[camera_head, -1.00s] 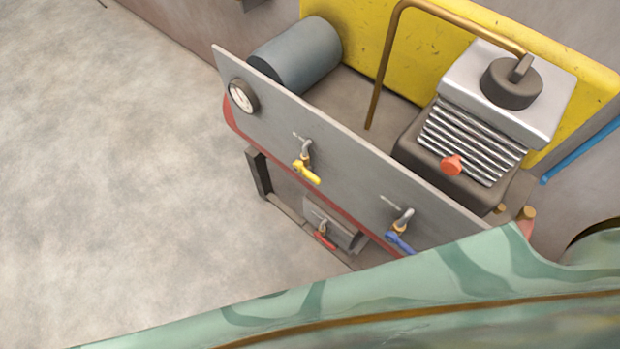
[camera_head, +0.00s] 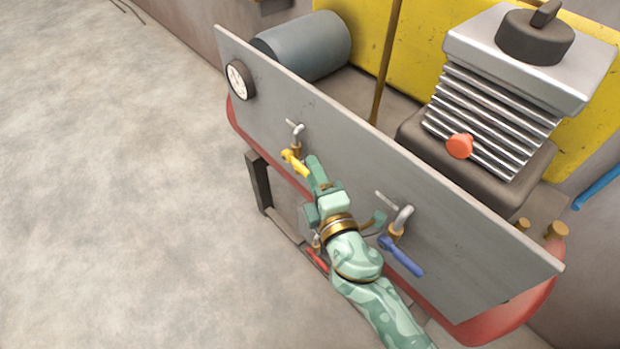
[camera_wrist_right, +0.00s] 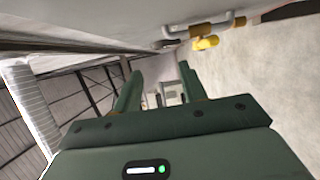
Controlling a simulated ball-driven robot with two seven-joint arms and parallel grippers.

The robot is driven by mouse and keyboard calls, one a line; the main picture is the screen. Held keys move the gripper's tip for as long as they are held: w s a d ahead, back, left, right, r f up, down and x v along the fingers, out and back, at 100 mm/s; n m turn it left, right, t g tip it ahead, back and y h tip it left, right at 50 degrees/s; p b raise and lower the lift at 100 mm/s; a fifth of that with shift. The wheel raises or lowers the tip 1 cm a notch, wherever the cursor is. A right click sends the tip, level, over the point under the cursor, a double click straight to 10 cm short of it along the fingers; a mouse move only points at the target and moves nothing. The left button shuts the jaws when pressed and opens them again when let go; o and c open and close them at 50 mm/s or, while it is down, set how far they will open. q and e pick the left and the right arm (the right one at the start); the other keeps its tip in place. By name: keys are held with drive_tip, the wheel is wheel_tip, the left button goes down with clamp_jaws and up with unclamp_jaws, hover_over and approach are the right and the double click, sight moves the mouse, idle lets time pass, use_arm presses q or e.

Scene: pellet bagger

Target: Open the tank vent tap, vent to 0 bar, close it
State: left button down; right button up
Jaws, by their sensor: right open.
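A grey panel (camera_head: 290,120) carries a tap with a yellow lever (camera_head: 294,162) and a tap with a blue lever (camera_head: 402,257). A third tap with a red lever (camera_head: 317,259) sits lower, beneath the panel. I cannot tell which is the tank vent tap; the labels are unreadable. The round gauge (camera_head: 239,79) is at the panel's left end, its reading too small to tell. My right gripper (camera_head: 346,187) is open and empty in front of the panel, between the yellow and blue levers. The wrist view shows its open fingers (camera_wrist_right: 160,85) and the yellow lever (camera_wrist_right: 206,43) beyond them. My left gripper is out of view.
Behind the panel stand a grey cylinder (camera_head: 310,45), a finned machine block (camera_head: 490,110) with an orange-red knob (camera_head: 459,146), and a yellow backing panel (camera_head: 430,40). A brown pipe (camera_head: 387,60) rises between them. The floor (camera_head: 100,190) at left is clear.

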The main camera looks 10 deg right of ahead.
drive_tip(key=b, duration=0.8)
approach(304, 175)
drive_tip(key=w+f, duration=0.2)
drive_tip(key=w, duration=0.3)
drive_tip(key=w+a+r+p, duration=0.1)
drive_tip(key=w, duration=0.1)
drive_tip(key=w+a+r, duration=0.1)
drive_tip(key=w, duration=0.1)
drive_tip(key=shift+w+p, duration=0.2)
drive_tip(key=shift+p, duration=0.15)
drive_tip(key=shift+w+a, duration=0.15)
drive_tip(key=shift+w, duration=0.3)
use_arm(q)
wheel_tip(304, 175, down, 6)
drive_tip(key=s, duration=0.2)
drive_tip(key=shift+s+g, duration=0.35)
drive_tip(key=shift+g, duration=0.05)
use_arm(e)
drive_tip(key=shift+c, duration=0.3)
clamp_jaws()
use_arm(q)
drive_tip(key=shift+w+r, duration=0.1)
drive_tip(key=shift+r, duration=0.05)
